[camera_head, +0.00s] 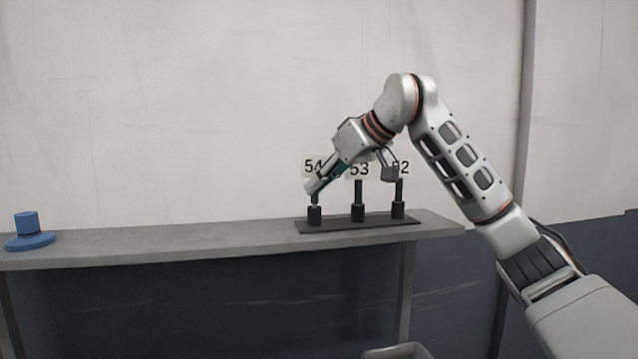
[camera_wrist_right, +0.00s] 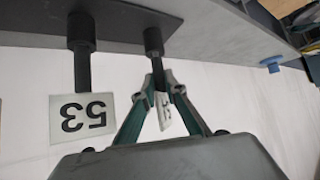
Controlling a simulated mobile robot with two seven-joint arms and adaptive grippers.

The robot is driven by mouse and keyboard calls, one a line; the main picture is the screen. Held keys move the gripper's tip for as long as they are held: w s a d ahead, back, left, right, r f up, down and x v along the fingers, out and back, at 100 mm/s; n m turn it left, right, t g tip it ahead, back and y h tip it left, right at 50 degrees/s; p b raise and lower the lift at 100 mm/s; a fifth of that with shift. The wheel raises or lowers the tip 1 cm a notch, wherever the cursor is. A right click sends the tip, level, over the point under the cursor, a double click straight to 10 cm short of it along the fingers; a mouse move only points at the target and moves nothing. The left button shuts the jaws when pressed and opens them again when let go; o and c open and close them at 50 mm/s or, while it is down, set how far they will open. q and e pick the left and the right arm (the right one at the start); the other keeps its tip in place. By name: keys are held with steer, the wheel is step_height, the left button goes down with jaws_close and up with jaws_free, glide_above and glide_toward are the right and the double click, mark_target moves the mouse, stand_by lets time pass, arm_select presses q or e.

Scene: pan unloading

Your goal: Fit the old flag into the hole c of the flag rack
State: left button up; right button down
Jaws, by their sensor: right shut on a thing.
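The flag rack (camera_head: 350,226) is a black plate with three black holders in a row, on a grey shelf. Flag 53 (camera_head: 359,170) stands upright in the middle holder and flag 52 (camera_head: 402,167) in the right one. Flag 54 (camera_head: 312,166) is at the left holder, partly hidden by my right gripper (camera_head: 313,187). In the right wrist view my gripper (camera_wrist_right: 158,76) is shut on the dark stem of flag 54 (camera_wrist_right: 163,112), just beyond its holder. The stem appears to meet the holder. No hole letters are readable. My left gripper is not in view.
The grey shelf (camera_head: 190,238) is clear left of the rack, up to a blue disc-shaped object with a short cylinder (camera_head: 27,224) at the far left. A grey bin (camera_head: 395,350) shows below at the bottom edge. A pale wall stands behind.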

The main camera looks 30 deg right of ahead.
steer(key=shift+f, duration=0.35)
steer(key=c, duration=2)
jaws_free()
steer(key=shift+r, duration=0.1)
steer(key=v, duration=1.2)
